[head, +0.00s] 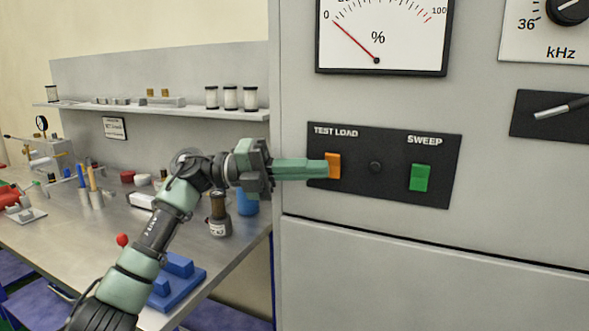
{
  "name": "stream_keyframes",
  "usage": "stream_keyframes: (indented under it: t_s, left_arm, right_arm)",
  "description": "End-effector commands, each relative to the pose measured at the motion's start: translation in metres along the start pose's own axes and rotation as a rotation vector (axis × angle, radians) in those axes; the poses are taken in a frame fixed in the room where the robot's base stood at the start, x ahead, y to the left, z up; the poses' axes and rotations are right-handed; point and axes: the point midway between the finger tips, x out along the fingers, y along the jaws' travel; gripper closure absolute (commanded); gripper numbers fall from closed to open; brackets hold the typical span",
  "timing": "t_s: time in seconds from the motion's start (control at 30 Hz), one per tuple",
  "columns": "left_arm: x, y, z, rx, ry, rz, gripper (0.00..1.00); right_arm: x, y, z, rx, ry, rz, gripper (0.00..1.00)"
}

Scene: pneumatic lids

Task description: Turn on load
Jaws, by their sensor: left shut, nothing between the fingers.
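The orange TEST LOAD switch (334,165) sits on the left of a black panel (385,190) on the grey cabinet. My left gripper (322,169) is shut and empty, its green fingers pointing right. Its fingertips are at the left edge of the orange switch; I cannot tell whether they touch it. The fingers cover part of the panel's left edge. My right gripper is not in view.
A percent meter (383,30) above the panel has its red needle near 0. A kHz dial (568,8) and a metal lever (562,108) are at the right. A cluttered workbench (230,255) with a shelf (150,108) stands left of the cabinet (430,270).

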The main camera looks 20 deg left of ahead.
Motion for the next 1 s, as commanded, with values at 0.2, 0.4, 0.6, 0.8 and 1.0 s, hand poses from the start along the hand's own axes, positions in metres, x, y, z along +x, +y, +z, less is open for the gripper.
stream_keyframes:
  t_s: [0.2,0.4,0.6,0.8,1.0]
  left_arm:
    - [0.003,0.001,0.01,-0.001,0.001,0.0,1.0]
    - [0.003,0.001,0.01,0.0,0.001,0.001,1.0]
    - [0.003,-0.003,0.014,-0.025,0.0,0.008,1.0]
    - [0.005,-0.002,0.02,-0.121,-0.001,0.031,1.0]
    - [0.004,-0.001,0.019,-0.118,-0.001,0.03,1.0]
  right_arm:
    - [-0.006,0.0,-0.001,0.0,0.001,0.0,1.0]
    - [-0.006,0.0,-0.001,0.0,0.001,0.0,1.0]
    - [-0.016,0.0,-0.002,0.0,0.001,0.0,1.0]
    - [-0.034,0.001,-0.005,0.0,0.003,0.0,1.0]
    - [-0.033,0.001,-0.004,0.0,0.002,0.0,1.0]
